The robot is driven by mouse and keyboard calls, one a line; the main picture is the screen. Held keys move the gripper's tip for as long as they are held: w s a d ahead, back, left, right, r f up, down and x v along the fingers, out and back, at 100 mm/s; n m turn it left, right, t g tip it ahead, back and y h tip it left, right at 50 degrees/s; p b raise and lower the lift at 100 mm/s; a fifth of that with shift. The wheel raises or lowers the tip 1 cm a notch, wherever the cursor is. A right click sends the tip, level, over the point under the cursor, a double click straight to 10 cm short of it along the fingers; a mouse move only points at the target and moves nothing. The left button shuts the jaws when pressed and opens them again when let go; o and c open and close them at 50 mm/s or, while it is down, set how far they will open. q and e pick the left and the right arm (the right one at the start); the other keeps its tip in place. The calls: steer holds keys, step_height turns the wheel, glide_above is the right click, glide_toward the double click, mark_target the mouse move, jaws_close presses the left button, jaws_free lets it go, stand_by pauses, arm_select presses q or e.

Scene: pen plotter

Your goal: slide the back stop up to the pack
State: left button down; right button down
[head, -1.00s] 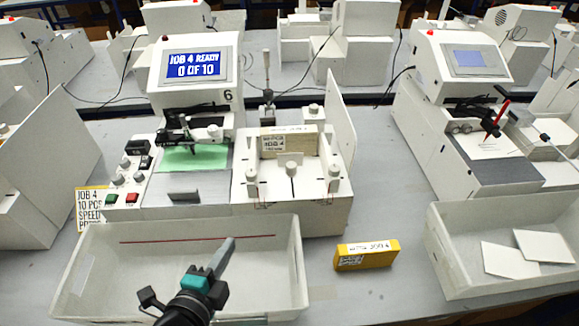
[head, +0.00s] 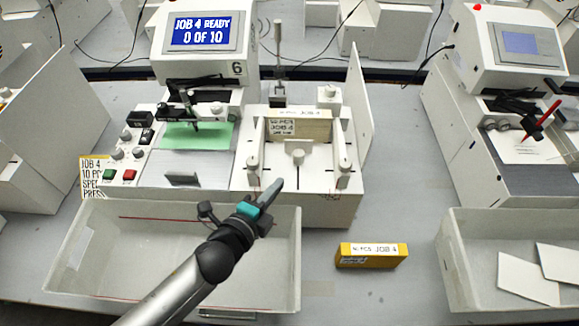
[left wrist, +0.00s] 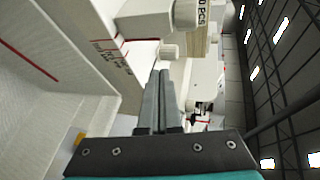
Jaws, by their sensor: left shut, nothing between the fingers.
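The pack (head: 300,127), a tan block with a white label, stands in the feed tray of the white machine, between two side guides. The back stop (head: 298,158), a white piece with a round-topped post, is in the tray on the near side of the pack, with a gap between them. My left gripper (head: 273,190) is shut and empty, in front of the tray's near edge, below and left of the back stop. In the left wrist view its fingers (left wrist: 158,100) are together, pointing at the white feeder parts, with part of the pack (left wrist: 200,38) showing beyond.
Side guide knobs (head: 253,164) and (head: 343,168) flank the back stop. A tall white panel (head: 358,110) stands right of the tray. A pale bin (head: 90,275) lies under my left arm. A yellow box (head: 371,255) sits on the table, with clear space around it.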

arm_select(q)
glide_toward(296, 148)
steer(key=d+f, duration=0.1)
steer(key=w+d, duration=0.1)
steer(key=shift+w+d+f, duration=0.2)
steer(key=shift+d+f, duration=0.2)
steer(key=shift+w, duration=1.95)
steer(key=shift+a, duration=0.1)
